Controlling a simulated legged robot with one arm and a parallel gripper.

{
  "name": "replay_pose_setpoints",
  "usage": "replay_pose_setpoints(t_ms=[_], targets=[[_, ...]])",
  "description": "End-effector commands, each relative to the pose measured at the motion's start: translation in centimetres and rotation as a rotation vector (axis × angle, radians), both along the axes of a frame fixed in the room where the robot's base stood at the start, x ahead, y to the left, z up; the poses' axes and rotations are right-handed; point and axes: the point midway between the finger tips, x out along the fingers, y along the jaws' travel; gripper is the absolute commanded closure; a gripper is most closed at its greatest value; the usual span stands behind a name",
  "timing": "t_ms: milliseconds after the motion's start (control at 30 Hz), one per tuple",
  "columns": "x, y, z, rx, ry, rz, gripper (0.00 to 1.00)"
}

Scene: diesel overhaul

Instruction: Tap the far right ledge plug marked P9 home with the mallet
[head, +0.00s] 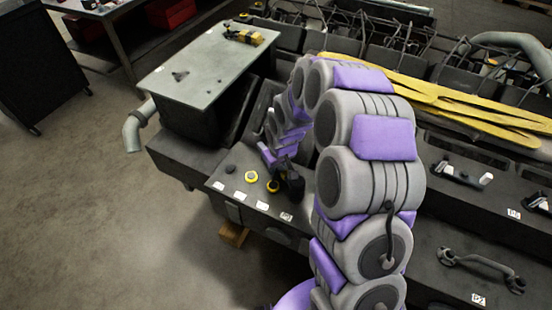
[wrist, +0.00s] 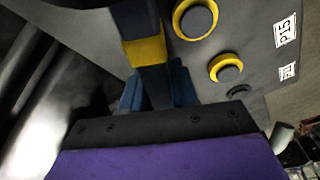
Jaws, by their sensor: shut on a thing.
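My gripper (wrist: 157,90) is shut on a dark blue handle with a yellow band (wrist: 145,50), which I take to be the mallet; its far end leaves the wrist view at the top. In the head view my gripper (head: 279,158) is low over the right part of the ledge (head: 222,176), where a black shape (head: 290,184) stands, and I cannot tell how much of it is mallet. No P9 mark is readable, and the far right plug seems hidden.
A dark plug or hole (head: 230,169) is at the ledge's left. White labels (head: 239,196) line its front edge; one reads P15 (wrist: 286,30). A grey-topped box (head: 210,65) stands behind. Yellow straps (head: 450,100) and a handled cover (head: 480,268) lie right.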

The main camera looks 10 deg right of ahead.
Motion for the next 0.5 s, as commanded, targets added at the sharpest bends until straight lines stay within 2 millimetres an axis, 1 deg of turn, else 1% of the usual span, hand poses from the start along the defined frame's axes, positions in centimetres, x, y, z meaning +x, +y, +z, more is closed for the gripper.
replay_pose_setpoints(t_ms=[33, 100, 333, 500], targets=[[-0.3, -0.1, -1.4, -0.002, 0.009, 0.0, 1.0], [-0.2, -0.1, -0.8, -0.002, 0.006, 0.001, 1.0], [-0.1, -0.1, -0.4, 0.0, 0.003, 0.0, 1.0], [0.1, -0.1, 1.1, 0.0, 0.0, 0.0, 1.0]])
